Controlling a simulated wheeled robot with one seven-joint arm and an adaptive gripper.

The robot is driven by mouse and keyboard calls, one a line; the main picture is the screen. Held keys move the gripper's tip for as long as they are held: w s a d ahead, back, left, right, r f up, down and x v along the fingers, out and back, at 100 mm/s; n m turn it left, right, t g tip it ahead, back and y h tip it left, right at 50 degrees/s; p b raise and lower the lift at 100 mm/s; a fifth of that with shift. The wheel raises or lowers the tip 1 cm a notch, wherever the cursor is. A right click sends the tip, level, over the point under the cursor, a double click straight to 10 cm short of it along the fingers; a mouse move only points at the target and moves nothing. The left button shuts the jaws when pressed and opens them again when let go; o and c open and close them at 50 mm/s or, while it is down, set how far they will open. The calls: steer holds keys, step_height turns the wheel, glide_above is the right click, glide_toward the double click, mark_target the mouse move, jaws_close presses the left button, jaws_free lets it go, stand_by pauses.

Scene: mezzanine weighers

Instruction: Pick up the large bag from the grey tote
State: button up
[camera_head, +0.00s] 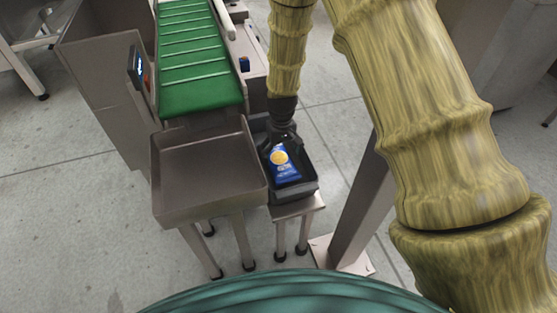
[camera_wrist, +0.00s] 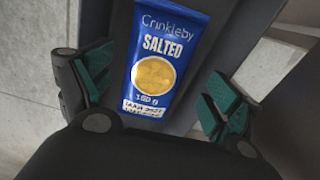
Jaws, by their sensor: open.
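A blue bag (camera_head: 284,165) with a yellow disc lies in a dark grey tote (camera_head: 301,188) on a small stand. In the wrist view the bag (camera_wrist: 158,62) reads "Crinkleby SALTED" and lies between the green-padded fingers, with its lower end close to the gripper body. My gripper (camera_wrist: 160,95) is open, one finger to each side of the bag, with gaps between the pads and the bag. In the head view my gripper (camera_head: 280,142) is over the tote's far part and hides the bag's upper end. Whether it touches the bag cannot be told.
A grey metal tray (camera_head: 205,165) on legs stands directly left of the tote. A green cleated conveyor (camera_head: 198,60) rises behind it. A slanted metal post (camera_head: 362,210) stands to the right. Open floor lies at the left.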

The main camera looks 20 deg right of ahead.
mark_target(282, 162)
steer(key=shift+s+d+f+b, duration=0.1)
steer(key=shift+f+b, duration=0.15)
steer(key=shift+f, duration=1.45)
steer(key=shift+d+f+b, duration=0.1)
steer(key=shift+f+b, duration=0.15)
steer(key=shift+f, duration=1.4)
steer(key=shift+c, duration=0.2)
steer(key=c, duration=0.7)
